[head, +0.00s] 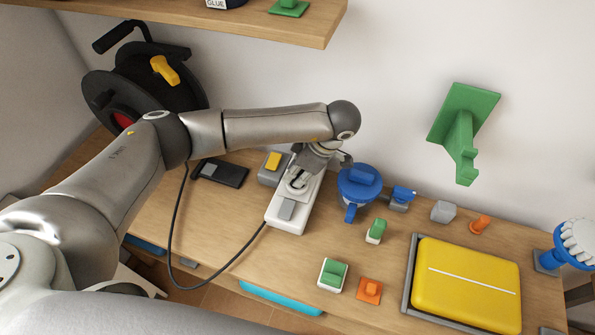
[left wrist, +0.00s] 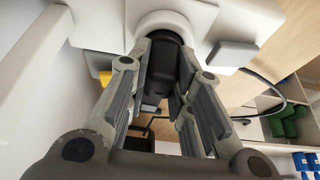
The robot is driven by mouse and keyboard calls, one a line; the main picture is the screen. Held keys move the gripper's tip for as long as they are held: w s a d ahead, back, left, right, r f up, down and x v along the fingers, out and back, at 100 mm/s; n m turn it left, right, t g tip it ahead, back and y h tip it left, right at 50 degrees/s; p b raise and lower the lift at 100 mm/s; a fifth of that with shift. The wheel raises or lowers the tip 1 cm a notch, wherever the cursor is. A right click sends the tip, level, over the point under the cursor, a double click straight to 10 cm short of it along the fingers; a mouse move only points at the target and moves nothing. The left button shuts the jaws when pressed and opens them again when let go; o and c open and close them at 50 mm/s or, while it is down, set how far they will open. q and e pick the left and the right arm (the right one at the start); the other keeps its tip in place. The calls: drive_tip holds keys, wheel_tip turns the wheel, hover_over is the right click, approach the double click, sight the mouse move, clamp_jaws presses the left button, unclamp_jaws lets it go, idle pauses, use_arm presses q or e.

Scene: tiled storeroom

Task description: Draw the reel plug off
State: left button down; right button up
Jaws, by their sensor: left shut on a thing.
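The reel plug (left wrist: 159,72) is a black plug seen in the left wrist view, with its end in a round white socket of the power strip (left wrist: 105,22). In the head view the white power strip (head: 287,222) lies on the wooden bench, and the plug is hidden behind my gripper. My left gripper (head: 301,181) reaches down over the strip's far end. In the left wrist view its two fingers (left wrist: 164,75) are shut on the plug from both sides. My right gripper is not in view.
The black cable reel (head: 140,80) stands at the back left. A dark cable (head: 172,240) loops over the bench's front edge. A blue round object (head: 358,190) stands close right of the gripper. A yellow case (head: 468,280) lies farther right. A wooden shelf (head: 290,28) hangs above.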

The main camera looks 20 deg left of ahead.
use_arm(q)
drive_tip(key=shift+r+p, duration=1)
drive_tip(key=shift+r, duration=1.15)
